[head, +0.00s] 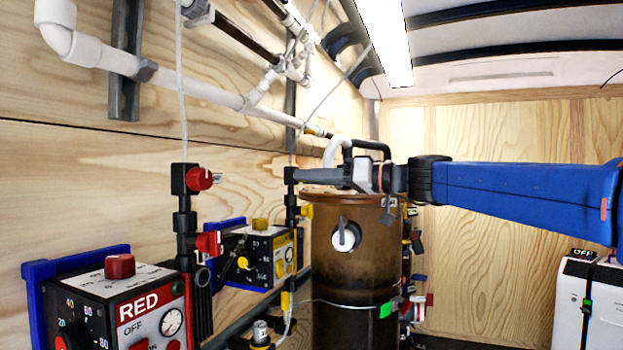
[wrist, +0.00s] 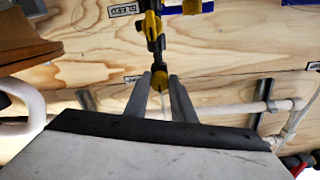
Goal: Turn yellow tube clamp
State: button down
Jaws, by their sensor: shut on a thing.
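The yellow tube clamp (wrist: 159,77) sits at the end of a black valve column (wrist: 154,30) in the wrist view, where the thin grey tube meets it. My gripper (wrist: 160,84) has one grey finger on each side of the clamp and is shut on it. In the head view, my gripper (head: 296,175) reaches left across the top of the brown cylinder to the top of this black column (head: 291,202). There the fingers hide the clamp.
The brown cylinder (head: 345,285) with a black top handle stands right below my wrist. A red control box (head: 120,310) and a yellow control box (head: 265,255) stand along the plywood wall. White pipes (head: 190,85) run along the wall above.

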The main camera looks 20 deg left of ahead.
jog(key=m, duration=0.8)
jog(key=shift+r+m, duration=0.1)
jog(key=shift+m, duration=0.2)
jog(key=m, duration=0.4)
jog(key=shift+g, duration=0.3)
jog(key=m, duration=0.4)
jog(key=shift+r, duration=0.1)
jog(key=shift+m, duration=0.3)
jog(key=c, duration=1.5)
grip_release()
